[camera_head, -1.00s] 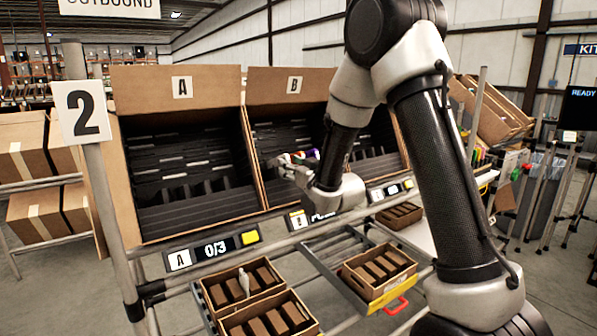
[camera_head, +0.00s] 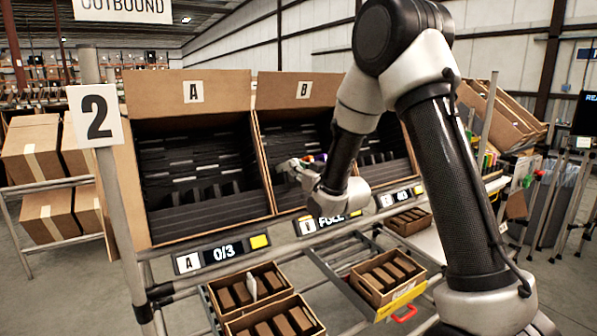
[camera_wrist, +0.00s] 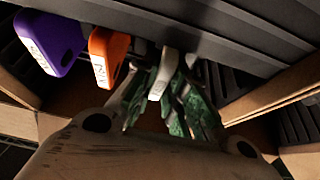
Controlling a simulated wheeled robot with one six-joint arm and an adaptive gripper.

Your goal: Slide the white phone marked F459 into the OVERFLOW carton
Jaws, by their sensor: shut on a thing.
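The white phone (camera_wrist: 163,74) stands between the green-faced fingers of my gripper (camera_wrist: 163,88) in the wrist view; the gripper is shut on it. The mark on its end is too small to read. In the head view my gripper (camera_head: 292,166) is at the front of carton B (camera_head: 298,91), and the phone cannot be made out there. An orange phone (camera_wrist: 107,52) and a purple phone (camera_wrist: 50,42) stand left of my gripper, apart from it, against dark ribbed lining. No label reading OVERFLOW is legible; a third opening right of B is partly hidden by my arm.
Carton A (camera_head: 194,92) is tilted at the left, with a display (camera_head: 222,253) reading 0/3. The display below B (camera_head: 327,221) reads FULL. Small slotted boxes (camera_head: 270,325) stand below in front, one with a yellow label and red handle (camera_head: 405,314).

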